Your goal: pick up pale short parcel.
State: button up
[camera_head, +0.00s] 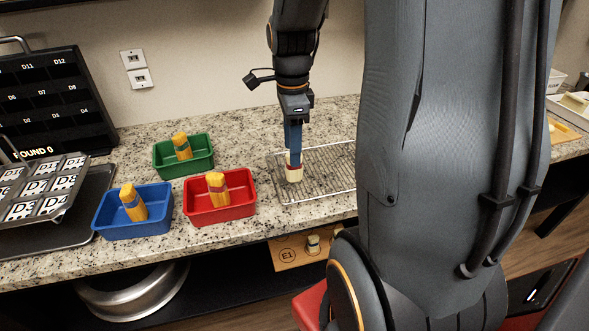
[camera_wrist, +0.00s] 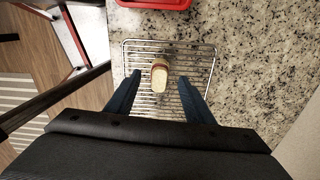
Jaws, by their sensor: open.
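The pale short parcel (camera_head: 294,172), cream with a red band, stands on the wire rack (camera_head: 325,188) on the counter. In the wrist view the parcel (camera_wrist: 159,76) lies between and a little beyond the two blue fingers. My gripper (camera_head: 292,150) points down over the parcel in the head view, its fingers at the parcel's top and partly covering it. In the wrist view my gripper (camera_wrist: 165,80) is open, with a gap on both sides of the parcel. I cannot tell how far down the fingers reach beside it.
Left of the rack stand a red bin (camera_head: 222,208), a blue bin (camera_head: 135,222) and a green bin (camera_head: 184,165), each holding a yellow parcel. A dark board (camera_head: 45,100) and a tray of labelled tiles (camera_head: 50,190) are at the far left.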

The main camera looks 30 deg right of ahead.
jog(key=shift+f+p, duration=0.75)
jog(key=shift+f, duration=2.8)
jog(key=c, duration=1.2)
